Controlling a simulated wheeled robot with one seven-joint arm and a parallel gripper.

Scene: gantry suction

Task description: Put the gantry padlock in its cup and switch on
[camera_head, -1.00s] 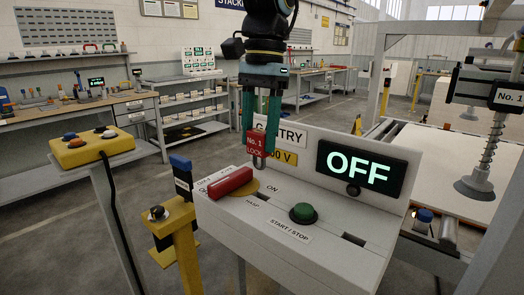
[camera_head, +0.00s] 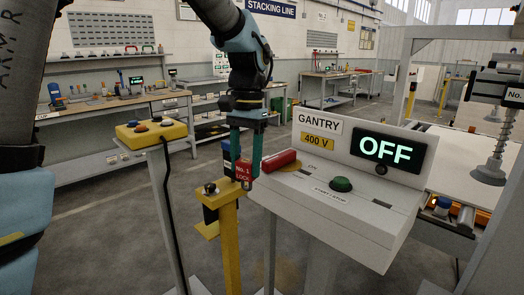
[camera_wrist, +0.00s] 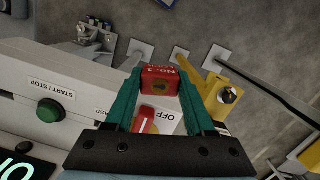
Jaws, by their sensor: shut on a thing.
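My gripper (camera_head: 245,183) is shut on the red padlock (camera_head: 243,172), marked No. 1 LOCK, held beside the console's left end. The wrist view also shows the padlock (camera_wrist: 160,72) between the teal fingertips. The white gantry console (camera_head: 330,215) carries a red handle (camera_head: 282,160), a green START/STOP button (camera_head: 341,184) and a display (camera_head: 387,150) reading OFF. In the wrist view the handle (camera_wrist: 147,118) lies beside an OFF label. A yellow post (camera_head: 231,235) with a black knob on top stands just left of the padlock. I cannot make out the cup for certain.
A yellow button box (camera_head: 150,134) on a stand is to the left. A suction unit (camera_head: 490,160) hangs at the right. A workbench (camera_head: 115,103) and shelves line the back. Open floor lies between the stands and the benches.

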